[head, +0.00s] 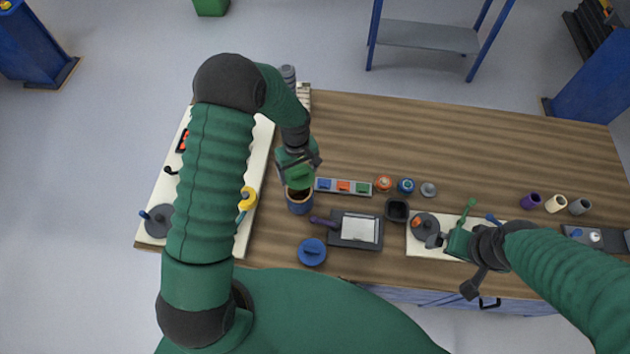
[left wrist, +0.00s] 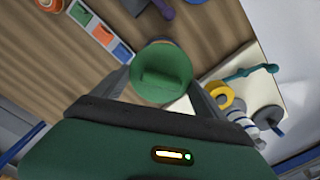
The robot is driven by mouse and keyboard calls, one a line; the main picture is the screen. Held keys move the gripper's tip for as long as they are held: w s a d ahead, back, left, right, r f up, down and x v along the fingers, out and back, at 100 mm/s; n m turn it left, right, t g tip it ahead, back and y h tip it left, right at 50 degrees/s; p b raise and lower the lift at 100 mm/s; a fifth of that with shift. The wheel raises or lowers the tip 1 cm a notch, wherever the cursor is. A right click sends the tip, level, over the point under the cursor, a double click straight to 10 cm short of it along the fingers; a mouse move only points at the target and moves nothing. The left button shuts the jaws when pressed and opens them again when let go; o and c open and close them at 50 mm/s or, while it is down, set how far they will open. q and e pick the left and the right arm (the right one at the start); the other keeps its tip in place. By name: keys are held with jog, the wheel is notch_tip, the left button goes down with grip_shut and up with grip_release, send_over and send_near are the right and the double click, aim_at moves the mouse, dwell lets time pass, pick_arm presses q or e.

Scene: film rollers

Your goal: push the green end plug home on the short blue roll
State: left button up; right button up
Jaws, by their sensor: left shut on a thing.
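My left gripper (head: 299,170) is shut on the green end plug (left wrist: 162,74), a round disc with a raised grip bar. The plug also shows in the head view (head: 299,180). The short blue roll (head: 299,206) stands upright on the table just below the plug in the head view, its brown open end facing up. The plug appears above the roll's rim and apart from it. In the left wrist view the plug hides most of what is behind it. My right gripper (head: 440,240) is over a pale board at the right; its fingers are too small to judge.
A tray of coloured blocks (head: 343,187) lies just right of the roll. A blue lid (head: 312,252), a dark box with a pale sheet (head: 357,230) and a black cup (head: 397,210) stand nearby. A cream board (head: 176,207) lies to the left. The back right tabletop is clear.

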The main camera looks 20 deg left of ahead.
pick_arm(q)
jog(key=shift+s+a+f+b, duration=0.15)
jog(key=shift+a+f+b, duration=0.15)
jog(key=shift+f+b, duration=0.1)
notch_tip(320, 180, down, 7)
jog(key=b, duration=0.5)
jog(key=shift+f, duration=0.15)
